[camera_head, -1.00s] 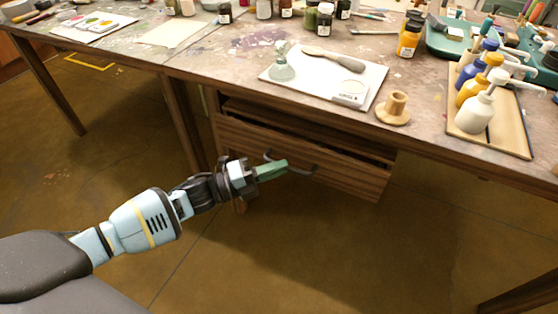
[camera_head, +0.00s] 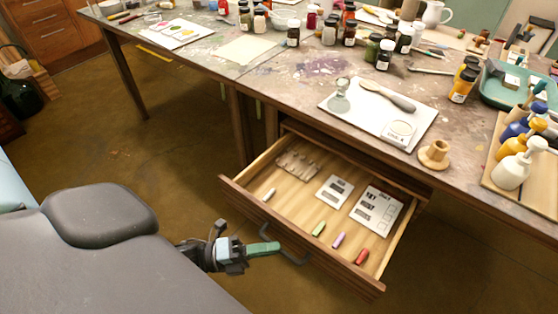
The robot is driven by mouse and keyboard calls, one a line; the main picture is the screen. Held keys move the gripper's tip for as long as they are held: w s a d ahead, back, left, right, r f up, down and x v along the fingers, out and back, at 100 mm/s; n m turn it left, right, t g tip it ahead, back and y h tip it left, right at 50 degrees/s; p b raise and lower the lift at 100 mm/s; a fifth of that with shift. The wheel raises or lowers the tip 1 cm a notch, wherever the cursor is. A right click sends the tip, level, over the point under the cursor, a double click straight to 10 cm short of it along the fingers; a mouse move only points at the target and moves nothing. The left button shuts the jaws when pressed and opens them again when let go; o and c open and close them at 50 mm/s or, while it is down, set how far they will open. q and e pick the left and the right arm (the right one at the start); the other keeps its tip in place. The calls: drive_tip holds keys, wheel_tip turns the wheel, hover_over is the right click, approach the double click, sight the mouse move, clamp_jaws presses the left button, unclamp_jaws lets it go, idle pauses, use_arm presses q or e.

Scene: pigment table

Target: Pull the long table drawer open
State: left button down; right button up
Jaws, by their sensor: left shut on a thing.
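The long table drawer (camera_head: 290,225) stands well out from under the table, with its wooden inside in view. In it lie a palette-like board (camera_head: 297,163), printed cards (camera_head: 377,210) and several coloured sticks (camera_head: 318,229). Its dark bar handle (camera_head: 291,256) is on the front. My left gripper (camera_head: 268,248) is at the handle, its green fingers shut on the handle's left part. The fingers hide that part of the handle. My right gripper is not in view.
The worktable (camera_head: 285,92) carries a white board (camera_head: 345,120) with a spatula, a wooden spool-like stand (camera_head: 434,155), pump bottles (camera_head: 520,165) on a tray and several jars. The floor in front of the drawer is clear apart from my arm.

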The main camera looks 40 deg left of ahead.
use_arm(q)
drive_tip(key=shift+s, duration=0.6)
drive_tip(key=c, duration=1.5)
unclamp_jaws()
drive_tip(key=shift+v, duration=3.95)
